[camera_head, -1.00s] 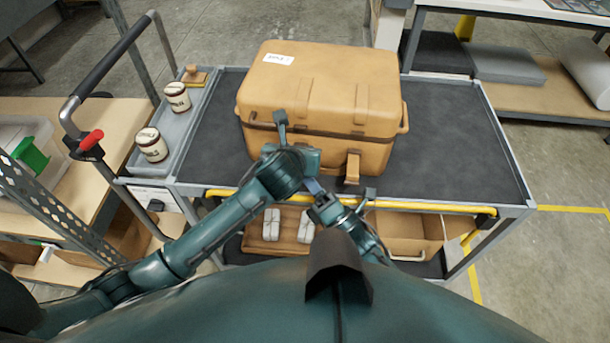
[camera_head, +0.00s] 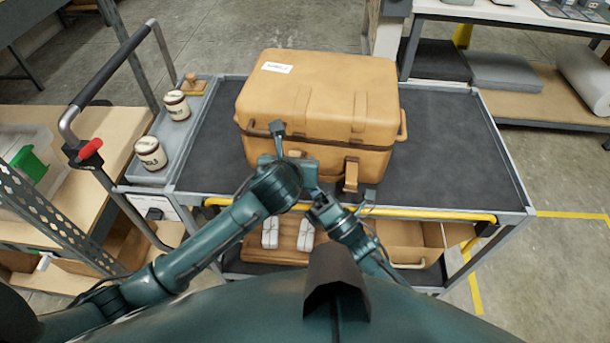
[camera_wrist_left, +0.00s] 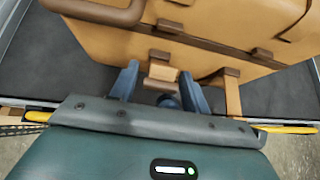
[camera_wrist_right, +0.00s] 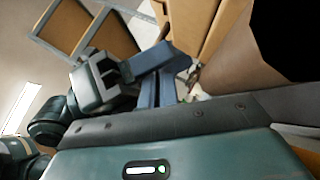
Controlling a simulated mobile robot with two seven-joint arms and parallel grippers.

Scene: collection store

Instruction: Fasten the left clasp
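The tan case (camera_head: 318,105) stands closed on the cart top. Its right clasp (camera_head: 351,175) hangs down on the front; it also shows in the left wrist view (camera_wrist_left: 232,95). The left clasp (camera_wrist_left: 163,72) is below its catch on the lid, between the spread fingers of my left gripper (camera_wrist_left: 160,84), with gaps at both sides.
The dark cart top (camera_head: 450,140) is clear right of the case. A grey side tray (camera_head: 150,175) holds two labelled jars (camera_head: 176,105) and a wooden-handled stamp (camera_head: 192,82). A yellow bar (camera_head: 430,214) runs along the cart's front. Boxes stand on the lower shelf.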

